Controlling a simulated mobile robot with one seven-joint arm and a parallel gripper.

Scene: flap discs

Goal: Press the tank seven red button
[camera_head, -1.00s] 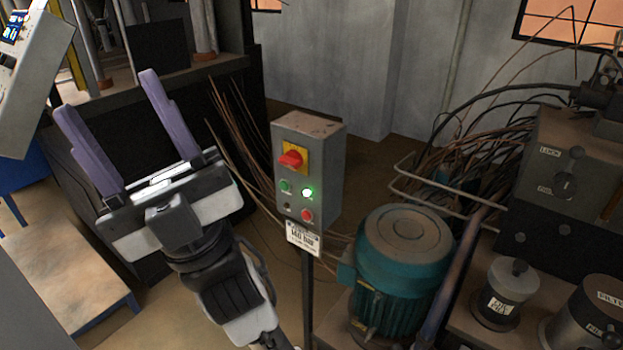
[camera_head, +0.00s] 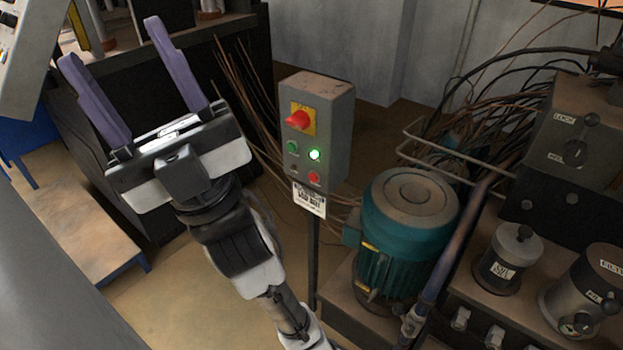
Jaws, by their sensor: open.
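A grey control box (camera_head: 339,128) stands on a post right of the middle. It has a red rotary knob (camera_head: 298,119) on a yellow plate, a green button (camera_head: 292,147), a lit green lamp (camera_head: 315,155) and a small red button (camera_head: 314,177) low on its face. A white label (camera_head: 309,199) hangs below; its text is too blurred to read, and I see no clear tank seven mark. My gripper (camera_head: 110,40) is open and empty, its two purple fingers pointing up and left. It is left of the box and touches nothing on it.
A teal motor (camera_head: 408,225) stands right of the post. A bent metal rail (camera_head: 440,150), loose cables (camera_head: 490,105) and a dark valve block (camera_head: 570,150) are farther right. Dark machinery stands behind my gripper. A wooden-topped bench (camera_head: 75,225) is at the left.

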